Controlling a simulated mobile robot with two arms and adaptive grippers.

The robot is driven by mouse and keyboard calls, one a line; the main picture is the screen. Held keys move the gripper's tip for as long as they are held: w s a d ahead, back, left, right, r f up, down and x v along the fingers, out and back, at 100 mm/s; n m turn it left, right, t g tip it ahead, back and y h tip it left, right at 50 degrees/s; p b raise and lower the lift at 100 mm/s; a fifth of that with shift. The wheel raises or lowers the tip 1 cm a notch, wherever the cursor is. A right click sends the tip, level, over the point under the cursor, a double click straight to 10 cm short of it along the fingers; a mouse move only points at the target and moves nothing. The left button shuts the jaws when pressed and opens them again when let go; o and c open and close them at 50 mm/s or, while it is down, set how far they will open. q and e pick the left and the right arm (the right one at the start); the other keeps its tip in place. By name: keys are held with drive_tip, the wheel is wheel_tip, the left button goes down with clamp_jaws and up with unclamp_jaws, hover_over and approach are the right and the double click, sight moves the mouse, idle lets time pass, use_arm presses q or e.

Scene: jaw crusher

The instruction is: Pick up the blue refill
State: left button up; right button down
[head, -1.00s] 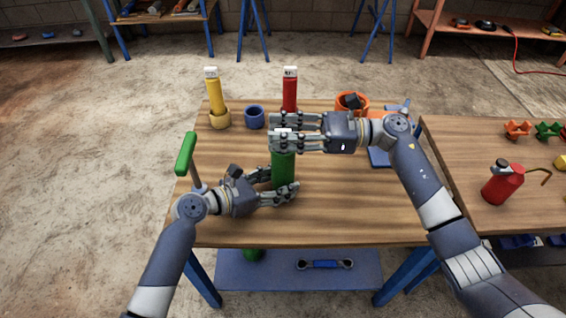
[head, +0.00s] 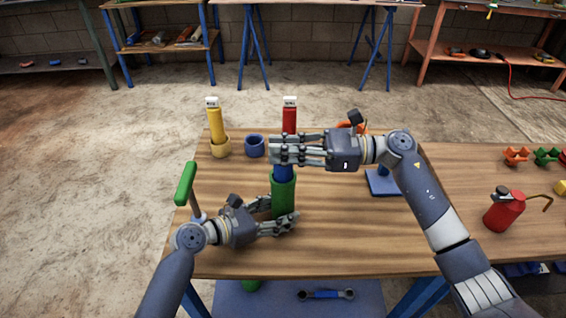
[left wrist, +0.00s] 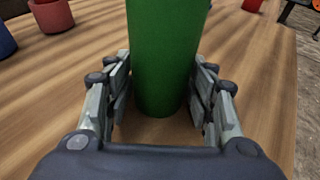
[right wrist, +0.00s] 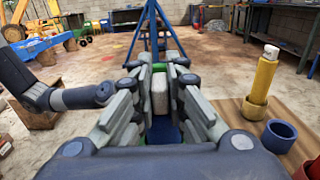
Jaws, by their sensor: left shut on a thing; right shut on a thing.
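The blue refill (head: 284,172) stands upright, its lower part inside the green tube (head: 284,197) on the table, with a short blue stretch showing above the rim. My right gripper (head: 283,150) is shut on the top of the refill; its white end (right wrist: 160,93) shows between the fingers in the right wrist view. My left gripper (head: 275,214) is shut on the lower part of the green tube, which also fills the middle of the left wrist view (left wrist: 167,55). The refill's lower end is hidden in the tube.
A yellow refill (head: 214,125) leans in a yellow cup (head: 220,148). An empty-looking blue cup (head: 255,147) stands beside it. A red refill (head: 289,117) stands just behind my right gripper. A red oil can (head: 503,212) is at the right. The front of the table is clear.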

wheel_tip(320, 180, up, 15)
drive_tip(key=shift+f, duration=0.15)
use_arm(q)
drive_tip(key=o, duration=0.9)
drive_tip(key=shift+a, duration=0.15)
